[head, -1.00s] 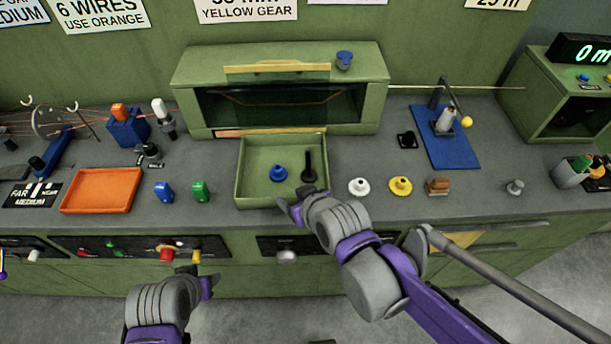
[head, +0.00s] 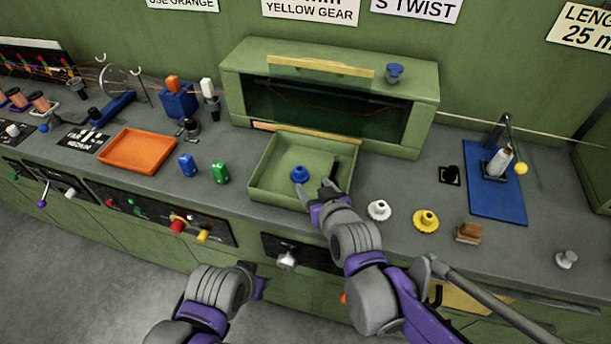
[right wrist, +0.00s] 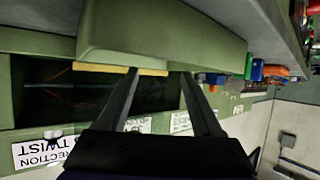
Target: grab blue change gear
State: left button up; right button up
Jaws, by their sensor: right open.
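The tray's green outside seems to fill the top of that view, and the gear is not seen there. My left gripper (head: 260,285) is low in front of the bench; its jaws are unclear.
A green cabinet (head: 425,115) stands behind the tray, with another blue part (head: 395,73) on top. A white gear (head: 379,210) and a yellow gear (head: 426,220) lie to the right. Blue (head: 188,165) and green (head: 219,173) pieces and an orange tray (head: 138,150) are left.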

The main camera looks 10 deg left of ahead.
aim_at(299, 168)
jog(key=x, duration=0.9)
jog(key=shift+w+a+r, duration=0.1)
jog(key=shift+a+r, duration=0.1)
jog(key=shift+a, duration=0.15)
jog(key=shift+c, duration=0.4)
grip_shut()
